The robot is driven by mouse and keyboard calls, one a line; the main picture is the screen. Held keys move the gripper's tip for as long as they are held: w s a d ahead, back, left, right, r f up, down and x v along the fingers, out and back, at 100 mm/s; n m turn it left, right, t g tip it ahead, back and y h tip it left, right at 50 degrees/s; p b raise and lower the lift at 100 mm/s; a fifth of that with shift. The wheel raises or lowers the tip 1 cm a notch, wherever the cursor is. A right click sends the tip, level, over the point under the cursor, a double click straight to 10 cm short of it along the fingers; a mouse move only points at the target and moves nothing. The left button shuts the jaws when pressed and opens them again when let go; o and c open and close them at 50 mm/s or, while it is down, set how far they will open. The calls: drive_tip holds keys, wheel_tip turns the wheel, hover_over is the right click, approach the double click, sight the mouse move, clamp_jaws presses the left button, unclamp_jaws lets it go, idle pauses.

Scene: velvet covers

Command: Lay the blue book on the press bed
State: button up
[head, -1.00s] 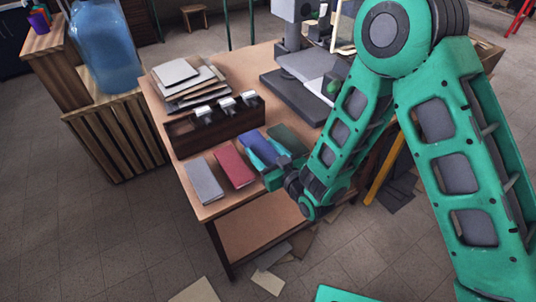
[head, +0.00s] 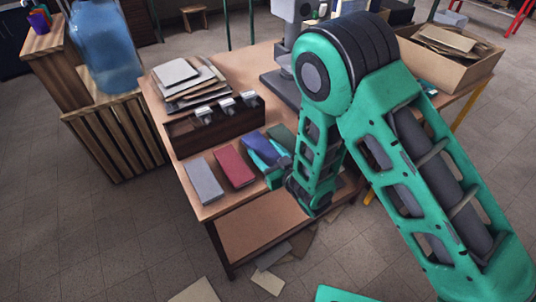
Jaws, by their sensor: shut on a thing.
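The blue book (head: 254,139) is at the table's front edge, in a row between a red book (head: 235,166) and a dark green book (head: 281,134). My gripper (head: 265,152) is shut on the blue book at its near end. I cannot tell whether the book is lifted off the table. The press stands at the back of the table. Its dark grey bed (head: 281,87) shows only at its left part; my arm hides the rest.
A grey book (head: 204,181) lies left of the red one. Behind the row stands a dark wooden box (head: 217,130) with metal clips, and a pile of boards (head: 184,80) behind it. A cardboard box (head: 455,55) of sheets stands at right.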

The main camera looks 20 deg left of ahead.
drive_tip(key=shift+f, duration=0.55)
drive_tip(key=o, duration=1.1)
drive_tip(key=shift+f, duration=0.1)
drive_tip(key=shift+s+f, duration=0.1)
drive_tip(key=v, duration=1)
drive_tip(key=shift+s+d, duration=0.25)
drive_tip(key=shift+s, duration=0.05)
